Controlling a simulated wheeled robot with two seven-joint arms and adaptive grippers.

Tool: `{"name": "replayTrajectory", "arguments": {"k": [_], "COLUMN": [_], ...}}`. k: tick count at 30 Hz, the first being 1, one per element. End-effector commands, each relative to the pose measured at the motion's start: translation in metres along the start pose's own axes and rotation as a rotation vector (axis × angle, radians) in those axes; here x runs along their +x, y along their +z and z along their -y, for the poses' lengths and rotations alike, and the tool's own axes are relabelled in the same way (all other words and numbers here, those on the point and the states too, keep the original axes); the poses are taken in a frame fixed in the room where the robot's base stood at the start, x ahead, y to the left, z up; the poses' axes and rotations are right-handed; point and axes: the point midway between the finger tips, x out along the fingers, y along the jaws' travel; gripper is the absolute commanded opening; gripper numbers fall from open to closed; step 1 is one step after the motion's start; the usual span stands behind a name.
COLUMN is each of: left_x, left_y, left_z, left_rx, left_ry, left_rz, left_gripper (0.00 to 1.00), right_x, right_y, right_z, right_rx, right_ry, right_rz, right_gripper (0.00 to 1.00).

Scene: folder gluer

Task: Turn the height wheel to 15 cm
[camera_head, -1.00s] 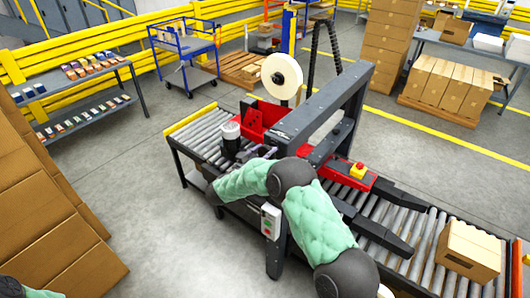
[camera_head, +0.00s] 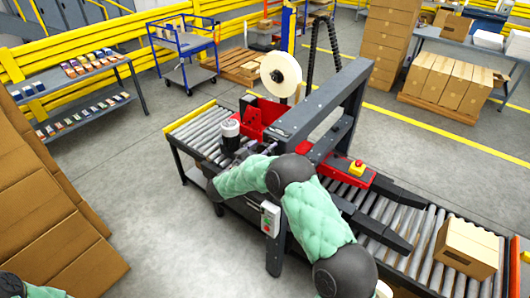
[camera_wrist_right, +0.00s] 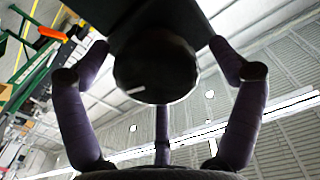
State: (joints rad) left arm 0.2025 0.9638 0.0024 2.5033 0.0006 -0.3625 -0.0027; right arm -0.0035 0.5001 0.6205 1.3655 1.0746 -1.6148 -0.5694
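The height wheel (camera_wrist_right: 155,66) is a dark round knob with a short white line on its face, under a dark part of the machine in the right wrist view. My right gripper (camera_wrist_right: 160,48) has its purple-grey fingers around the wheel, one on each side and one behind. Gaps show between the side fingers and the rim, so it looks open. In the head view the right gripper (camera_head: 263,149) is small and partly covered by my green-sleeved arm at the folder gluer (camera_head: 355,100). The wheel and any scale cannot be made out there. My left gripper is outside the view.
A roller conveyor (camera_head: 408,222) runs through the machine, with a cardboard box (camera_head: 467,249) at its right end. A red-and-yellow stop button (camera_head: 357,168) and a control box (camera_head: 270,218) are close to my arm. Stacked cartons (camera_head: 50,215) stand at left; the floor between is clear.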

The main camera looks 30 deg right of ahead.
Motion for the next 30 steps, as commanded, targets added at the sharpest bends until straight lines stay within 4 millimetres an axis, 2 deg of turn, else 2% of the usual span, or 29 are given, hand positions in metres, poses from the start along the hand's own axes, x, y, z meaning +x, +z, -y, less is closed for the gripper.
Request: {"name": "replayTrajectory", "arguments": {"k": [6,10,21,27,30], "left_x": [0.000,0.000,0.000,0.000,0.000], "left_y": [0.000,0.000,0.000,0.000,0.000], "left_z": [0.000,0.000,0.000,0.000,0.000], "left_rx": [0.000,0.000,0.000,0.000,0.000], "left_ry": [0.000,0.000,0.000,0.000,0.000], "left_rz": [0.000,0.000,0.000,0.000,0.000], "left_gripper": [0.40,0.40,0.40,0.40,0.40], "right_x": [-0.003,-0.015,-0.085,-0.111,-0.117], "right_y": [0.002,0.002,0.001,0.001,0.001], "right_z": [0.000,0.001,0.001,0.000,0.000], "right_rx": [-0.003,-0.002,-0.001,-0.001,-0.001], "right_ry": [-0.002,-0.004,-0.005,-0.002,-0.001], "right_rz": [0.003,0.004,0.002,0.001,0.001], "right_gripper": [0.93,0.93,0.93,0.93,0.93]}}
